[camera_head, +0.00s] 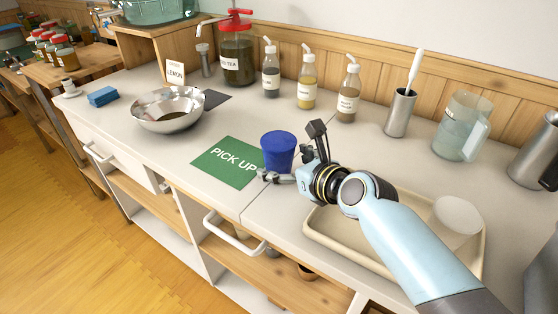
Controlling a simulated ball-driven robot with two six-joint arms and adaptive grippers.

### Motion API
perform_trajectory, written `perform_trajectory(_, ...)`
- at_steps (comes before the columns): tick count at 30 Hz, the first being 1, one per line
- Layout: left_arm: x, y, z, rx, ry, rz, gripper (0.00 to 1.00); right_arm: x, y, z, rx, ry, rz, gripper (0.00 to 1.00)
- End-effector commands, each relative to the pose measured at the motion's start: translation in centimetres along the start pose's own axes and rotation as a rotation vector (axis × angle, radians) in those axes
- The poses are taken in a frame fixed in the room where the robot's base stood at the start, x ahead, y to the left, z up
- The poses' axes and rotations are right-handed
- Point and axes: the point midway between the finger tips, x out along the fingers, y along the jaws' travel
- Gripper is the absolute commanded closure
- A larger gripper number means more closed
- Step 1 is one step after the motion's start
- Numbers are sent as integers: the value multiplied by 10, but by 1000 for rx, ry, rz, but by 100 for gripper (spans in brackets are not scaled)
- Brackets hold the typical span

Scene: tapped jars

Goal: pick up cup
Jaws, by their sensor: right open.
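A blue cup (279,148) stands upright on the counter, at the right edge of a green mat (223,163) lettered "PICK UP". My right gripper (288,152) is open beside the cup, on its right and near side. One finger reaches in front of the cup's lower part and the other rises to its right. I cannot tell whether a finger touches it. My left gripper is not in view.
A beige tray (314,229) lies under my right arm, with a white cup (456,217) at its right. A metal bowl (169,108) stands left of the mat. Syrup bottles (307,82), a steel tumbler (399,113) and a clear pitcher (461,127) line the back.

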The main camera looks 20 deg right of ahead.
Motion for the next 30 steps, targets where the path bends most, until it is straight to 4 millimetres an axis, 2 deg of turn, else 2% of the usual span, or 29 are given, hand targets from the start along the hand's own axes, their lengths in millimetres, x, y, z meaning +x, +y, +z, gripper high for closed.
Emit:
perform_trajectory(3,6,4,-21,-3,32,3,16,21,-1,0,0,-1,0,13)
perform_trajectory(6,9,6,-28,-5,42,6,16,30,-1,0,-1,-1,0,13)
perform_trajectory(14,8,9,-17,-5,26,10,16,32,-1,0,-1,0,0,13)
perform_trajectory(19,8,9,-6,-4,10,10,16,32,-1,0,-2,0,0,35)
perform_trajectory(27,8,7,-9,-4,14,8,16,32,-1,0,-2,0,0,71)
perform_trajectory(30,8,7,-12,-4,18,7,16,32,-1,0,-2,0,0,77)
